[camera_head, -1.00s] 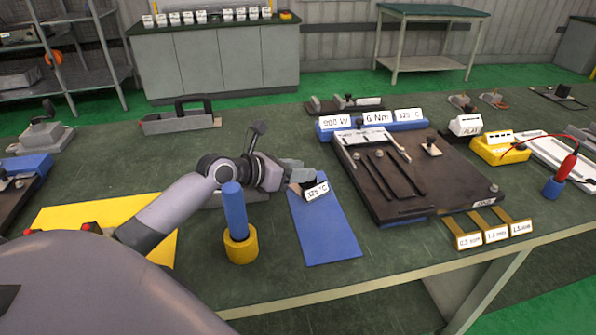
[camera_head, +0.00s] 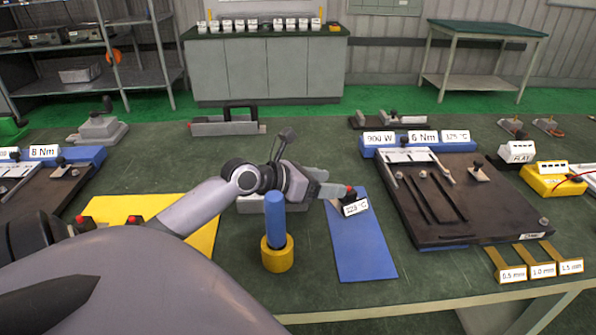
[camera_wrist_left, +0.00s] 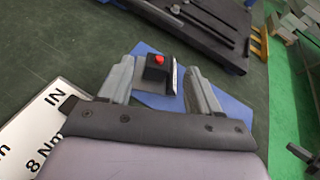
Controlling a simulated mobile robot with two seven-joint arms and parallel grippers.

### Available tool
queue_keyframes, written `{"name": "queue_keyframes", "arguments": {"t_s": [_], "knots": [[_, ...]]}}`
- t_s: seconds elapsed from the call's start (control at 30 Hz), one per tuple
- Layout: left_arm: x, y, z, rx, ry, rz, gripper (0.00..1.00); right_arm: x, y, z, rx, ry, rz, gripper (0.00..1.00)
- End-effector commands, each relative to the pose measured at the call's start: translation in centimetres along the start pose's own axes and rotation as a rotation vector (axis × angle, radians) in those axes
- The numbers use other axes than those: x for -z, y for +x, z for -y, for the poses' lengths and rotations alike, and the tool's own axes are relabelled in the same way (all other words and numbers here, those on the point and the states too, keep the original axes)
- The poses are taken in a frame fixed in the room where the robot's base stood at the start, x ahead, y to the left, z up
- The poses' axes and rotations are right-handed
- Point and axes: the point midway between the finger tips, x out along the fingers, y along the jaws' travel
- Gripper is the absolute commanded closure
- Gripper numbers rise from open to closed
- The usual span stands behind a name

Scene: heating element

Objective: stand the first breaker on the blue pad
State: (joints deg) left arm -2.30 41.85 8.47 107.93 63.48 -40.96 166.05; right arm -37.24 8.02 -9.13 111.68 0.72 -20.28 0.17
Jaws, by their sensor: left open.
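The breaker, a small black block with a red button and a white 125 °C label (camera_head: 355,207), stands on the far end of the blue pad (camera_head: 362,251). In the left wrist view the breaker (camera_wrist_left: 155,72) shows between the fingertips, with the blue pad (camera_wrist_left: 232,113) under and beside it. My left gripper (camera_head: 338,190) is open, at the breaker's left side. Its fingers (camera_wrist_left: 157,78) are spread apart, with visible gaps to the breaker. The head view does not show clearly whether either finger touches it. My right gripper is not in view.
A blue post in a yellow base (camera_head: 276,250) stands left of the pad, near my left arm. A yellow pad (camera_head: 205,236) with red-topped dark pieces lies farther left. The dark fixture plate (camera_head: 470,220) stands right of the blue pad. Thickness gauges (camera_head: 540,265) lie near the front edge.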

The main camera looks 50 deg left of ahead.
Motion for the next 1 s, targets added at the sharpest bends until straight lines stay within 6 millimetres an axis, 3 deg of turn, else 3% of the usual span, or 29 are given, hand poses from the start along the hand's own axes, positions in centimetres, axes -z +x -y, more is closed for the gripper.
{"name": "queue_keyframes", "arguments": {"t_s": [0.5, 1.0], "knots": [[0.1, -7.0, 0.0, 0.001, -0.002, -0.002, 0.37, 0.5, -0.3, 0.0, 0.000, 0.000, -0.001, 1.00], [0.0, -8.1, 0.0, 0.002, 0.000, -0.001, 0.37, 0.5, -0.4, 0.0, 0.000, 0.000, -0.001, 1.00]]}}
